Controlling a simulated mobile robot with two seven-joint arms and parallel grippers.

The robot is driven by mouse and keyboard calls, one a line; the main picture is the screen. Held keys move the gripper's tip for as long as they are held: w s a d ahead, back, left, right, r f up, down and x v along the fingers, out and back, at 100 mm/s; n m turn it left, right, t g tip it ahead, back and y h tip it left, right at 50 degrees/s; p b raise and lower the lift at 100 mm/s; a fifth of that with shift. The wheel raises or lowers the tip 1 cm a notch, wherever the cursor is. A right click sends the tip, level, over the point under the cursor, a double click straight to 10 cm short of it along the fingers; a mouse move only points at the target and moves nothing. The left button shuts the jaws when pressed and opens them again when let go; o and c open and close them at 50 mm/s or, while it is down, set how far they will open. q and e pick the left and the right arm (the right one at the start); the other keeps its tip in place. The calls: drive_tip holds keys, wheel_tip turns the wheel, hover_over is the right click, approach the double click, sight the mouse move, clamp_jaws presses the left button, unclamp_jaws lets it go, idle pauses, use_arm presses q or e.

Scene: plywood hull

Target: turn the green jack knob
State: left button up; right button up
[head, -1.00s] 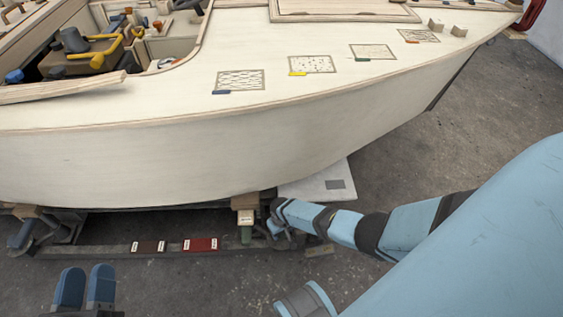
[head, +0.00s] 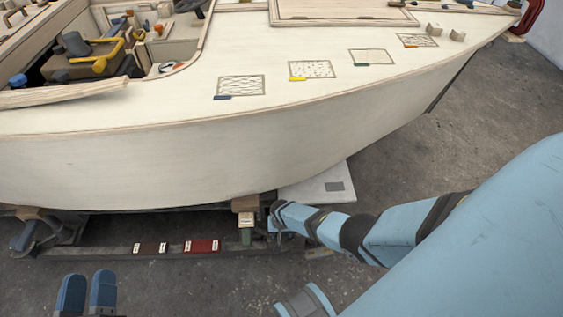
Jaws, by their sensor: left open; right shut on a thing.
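A green jack post (head: 246,236) stands under the hull, below a pale wooden block (head: 245,219) with a label. My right gripper (head: 273,236) is low beside it, just to its right, under the hull's edge. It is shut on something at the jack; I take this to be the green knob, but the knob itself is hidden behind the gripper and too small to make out. My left gripper (head: 88,293) is at the lower left, its two blue fingers apart and empty, well away from the jack.
The white hull (head: 200,160) overhangs the jack. A dark cradle rail runs below it, with a dark brown box (head: 150,248) and a red box (head: 201,246) along it. A pale board (head: 318,185) lies right of the jack.

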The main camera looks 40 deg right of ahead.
drive_tip(key=o, duration=0.9)
use_arm(q)
drive_tip(key=shift+w+d+r, duration=0.1)
drive_tip(key=shift+r, duration=0.1)
use_arm(e)
drive_tip(key=shift+r, duration=0.2)
drive_tip(key=shift+r+p, duration=0.4)
drive_tip(key=shift+p, duration=0.05)
wheel_tip(320, 180, up, 8)
drive_tip(key=p, duration=0.6)
drive_tip(key=shift+r, duration=0.1)
use_arm(q)
drive_tip(key=s+a+f+g+y+p, duration=0.1)
drive_tip(key=a+f+g+y, duration=0.1)
drive_tip(key=f, duration=0.3)
drive_tip(key=s+a+f+g+y+p, duration=0.1)
drive_tip(key=a+f+g+y, duration=0.1)
drive_tip(key=f, duration=0.4)
drive_tip(key=shift+s+a+f+g+y, duration=0.15)
drive_tip(key=shift+s+a+g+y, duration=0.15)
drive_tip(key=shift+a+g, duration=0.55)
use_arm(e)
drive_tip(key=shift+r, duration=2.25)
